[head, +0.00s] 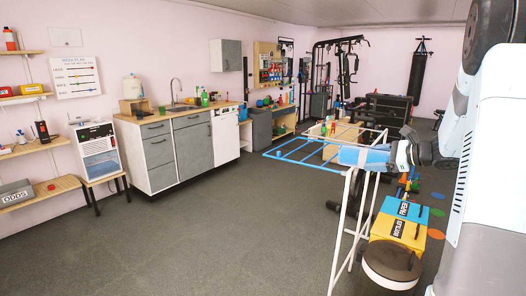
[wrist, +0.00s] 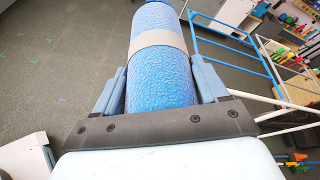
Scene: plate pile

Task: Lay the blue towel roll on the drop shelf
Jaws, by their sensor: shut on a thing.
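The blue towel roll (head: 363,157) is held clear of the floor in my gripper (head: 397,155), lying roughly level and pointing left in the head view. In the wrist view the blue towel roll (wrist: 160,80) has a pale band around it and sits between the two fingers of my gripper (wrist: 162,88), which is shut on it. A blue open-barred frame (head: 304,162) lies beyond and left of the roll; it also shows in the wrist view (wrist: 232,60). I cannot tell for sure whether this is the drop shelf.
A thin white frame (head: 340,235) stands close below and beside the roll. Yellow and blue bins (head: 398,228) and a dark round-topped bin (head: 390,265) stand near it. A grey cabinet counter (head: 178,150) lines the left wall. The floor at front left is clear.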

